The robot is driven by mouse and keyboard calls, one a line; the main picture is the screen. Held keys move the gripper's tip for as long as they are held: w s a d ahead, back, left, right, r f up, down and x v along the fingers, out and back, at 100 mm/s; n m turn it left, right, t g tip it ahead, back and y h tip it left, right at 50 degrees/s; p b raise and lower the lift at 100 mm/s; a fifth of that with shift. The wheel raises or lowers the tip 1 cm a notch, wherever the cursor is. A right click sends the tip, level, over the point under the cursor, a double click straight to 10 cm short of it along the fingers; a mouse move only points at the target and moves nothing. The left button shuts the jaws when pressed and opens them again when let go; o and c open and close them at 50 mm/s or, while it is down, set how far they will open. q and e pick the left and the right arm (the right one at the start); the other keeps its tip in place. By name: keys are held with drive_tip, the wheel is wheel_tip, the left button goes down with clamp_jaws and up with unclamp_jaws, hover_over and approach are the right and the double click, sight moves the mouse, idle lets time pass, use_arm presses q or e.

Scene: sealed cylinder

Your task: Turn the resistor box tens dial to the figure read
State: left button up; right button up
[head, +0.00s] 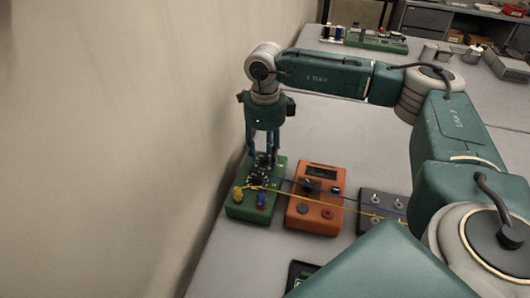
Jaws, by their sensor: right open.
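The green box (237,209), which looks like the resistor box, sits on the table next to the wall. It has dark dials with pale marks (258,181) on its top and a yellow plug and a blue plug at its near end. Their figures are too small to read. My right gripper (263,157) points straight down over the far part of the green box, its fingers open. The fingers hide part of the far dial; I cannot tell whether they touch it. My left gripper is not in view.
An orange meter (314,216) with a dark display stands to the right of the green box. A grey box with terminals (380,209) is further right. Yellow and blue leads run between the boxes. The wall is close on the left.

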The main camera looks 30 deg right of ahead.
sight(265, 157)
wheel_tip(265, 157, up, 12)
idle(0.5)
idle(0.4)
